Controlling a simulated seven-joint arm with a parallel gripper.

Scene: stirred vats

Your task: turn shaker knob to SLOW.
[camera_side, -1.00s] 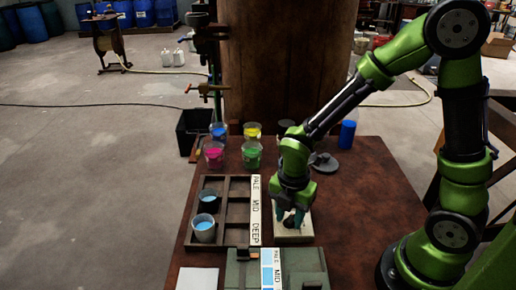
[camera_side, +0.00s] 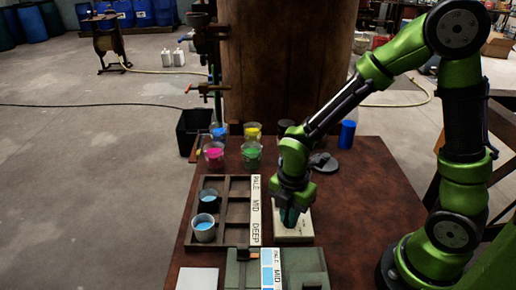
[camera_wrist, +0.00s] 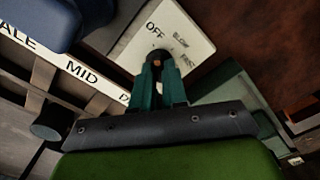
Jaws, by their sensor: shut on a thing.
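The shaker knob (camera_wrist: 155,58) is dark and sits on a pale plate (camera_wrist: 193,33) marked OFF, SLOW and FAST. In the wrist view, OFF is above the knob, SLOW to its upper right and FAST to its right. My gripper (camera_wrist: 158,66) points down with its teal fingers shut on the knob. Which mark the knob points to is hidden by the fingers. In the side view my gripper (camera_side: 289,222) stands over the plate (camera_side: 295,238), and the knob is hidden.
A wooden rack (camera_side: 236,220) marked PALE, MID, DEEP stands left of the plate, with cups (camera_side: 204,229) in it. A green box with a blue shade strip (camera_side: 268,272) lies in front. Several cups of dye (camera_side: 252,153) stand behind. The table's right side is clear.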

